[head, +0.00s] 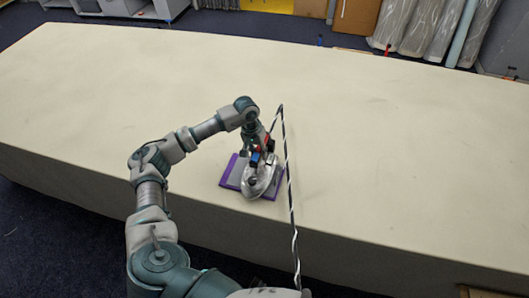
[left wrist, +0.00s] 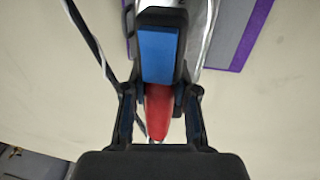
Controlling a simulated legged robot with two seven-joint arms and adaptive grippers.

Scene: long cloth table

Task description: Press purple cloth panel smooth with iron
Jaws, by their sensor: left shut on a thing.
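The purple cloth panel (head: 230,176) lies on the cream table near its front edge, with a greyish middle inside a purple border. In the left wrist view the panel (left wrist: 250,35) shows at the top right. The silver iron (head: 259,182) is over the panel, covering its middle; whether its sole touches the cloth cannot be told. My left gripper (head: 262,156) is shut on the iron's red handle (left wrist: 158,112), which shows between its fingers in the left wrist view. My right gripper is not in view.
A black and white cord (head: 290,185) rises from behind the iron and runs down over the table's front edge. The long cream table (head: 400,140) is otherwise clear around the panel. Fabric rolls (head: 425,28) stand beyond the table's far edge.

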